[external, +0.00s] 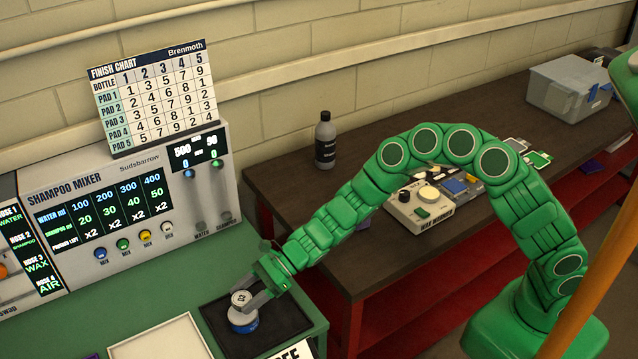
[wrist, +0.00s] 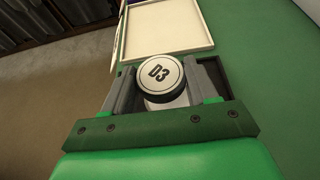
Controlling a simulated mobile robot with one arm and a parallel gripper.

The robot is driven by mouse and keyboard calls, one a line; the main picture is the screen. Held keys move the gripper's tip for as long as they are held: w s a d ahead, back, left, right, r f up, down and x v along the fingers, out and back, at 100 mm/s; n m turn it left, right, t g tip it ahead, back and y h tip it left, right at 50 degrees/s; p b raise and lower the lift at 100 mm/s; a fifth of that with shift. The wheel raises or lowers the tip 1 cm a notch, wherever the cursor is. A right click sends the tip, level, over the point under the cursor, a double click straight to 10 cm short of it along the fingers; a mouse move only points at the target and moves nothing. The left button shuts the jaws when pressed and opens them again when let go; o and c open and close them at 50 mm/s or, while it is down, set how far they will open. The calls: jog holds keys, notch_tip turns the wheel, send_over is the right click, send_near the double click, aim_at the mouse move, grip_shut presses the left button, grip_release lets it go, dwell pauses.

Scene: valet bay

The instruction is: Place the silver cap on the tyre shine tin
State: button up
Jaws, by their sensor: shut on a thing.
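My gripper (external: 252,297) reaches down over the black tray at the front of the green bench. It is shut on the silver cap (external: 241,298), a round piece with a pale top and dark marks. A blue round tin (external: 243,325) shows directly below the cap in the external view. I cannot tell whether cap and tin touch. No label on the tin is readable, and the tin is not clear in the wrist view.
The black tray (external: 215,318) lies under the tin. A white-rimmed tray (external: 160,340) is beside it at left. The shampoo mixer (external: 130,205) stands behind. A dark bottle (external: 325,140), wax warmer (external: 425,205) and grey bin (external: 570,88) stand on the brown table.

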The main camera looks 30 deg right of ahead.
jog(key=shift+w+a+f, duration=0.15)
jog(key=shift+a+f, duration=0.1)
jog(key=shift+f, duration=1.55)
jog(key=shift+f, duration=0.1)
jog(key=o, duration=1)
jog(key=shift+o, duration=0.2)
jog(key=shift+d, duration=0.1)
jog(key=v, duration=1.2)
